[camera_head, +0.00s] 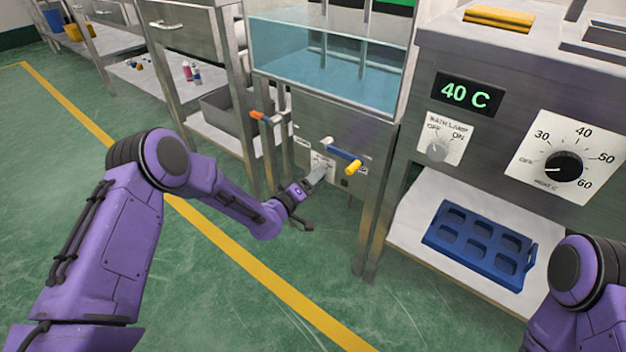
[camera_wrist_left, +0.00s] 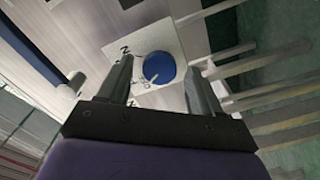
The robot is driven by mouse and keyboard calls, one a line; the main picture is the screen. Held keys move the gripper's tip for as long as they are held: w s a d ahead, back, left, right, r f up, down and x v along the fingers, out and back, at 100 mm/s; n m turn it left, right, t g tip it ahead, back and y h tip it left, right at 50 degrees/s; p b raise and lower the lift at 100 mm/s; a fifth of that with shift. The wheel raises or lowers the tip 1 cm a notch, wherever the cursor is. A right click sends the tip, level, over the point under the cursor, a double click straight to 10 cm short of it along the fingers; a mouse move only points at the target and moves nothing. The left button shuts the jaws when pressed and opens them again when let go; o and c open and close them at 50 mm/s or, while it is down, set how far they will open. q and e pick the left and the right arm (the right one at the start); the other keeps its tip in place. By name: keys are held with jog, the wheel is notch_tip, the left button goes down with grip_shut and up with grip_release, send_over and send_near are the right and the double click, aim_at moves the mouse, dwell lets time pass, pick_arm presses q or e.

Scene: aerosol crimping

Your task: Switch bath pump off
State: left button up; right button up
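My left gripper (camera_head: 314,177) is at a small white switch plate (camera_head: 321,160) on the steel panel below the glass tank; fingers and wrist cover much of the plate. In the left wrist view, the plate (camera_wrist_left: 125,46) carries a round blue knob (camera_wrist_left: 158,68) with a pale pointer mark. The left fingers (camera_wrist_left: 160,78) are open, one on each side of the knob with visible gaps. The plate's lettering is too small to read. My right gripper is out of view; only part of that arm shows at lower right.
A blue-handled lever with a yellow end (camera_head: 353,167) and an orange-handled valve (camera_head: 257,115) are close to the left gripper. A bath lamp switch (camera_head: 437,149), heat dial (camera_head: 563,167) and 40 C display (camera_head: 468,94) are at right. A blue tray (camera_head: 482,240) sits below.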

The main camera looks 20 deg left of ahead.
pick_arm(q)
jog(key=p+v, duration=0.3)
jog(key=v, duration=0.7)
jog(key=shift+s, duration=0.25)
jog(key=shift+a, duration=0.1)
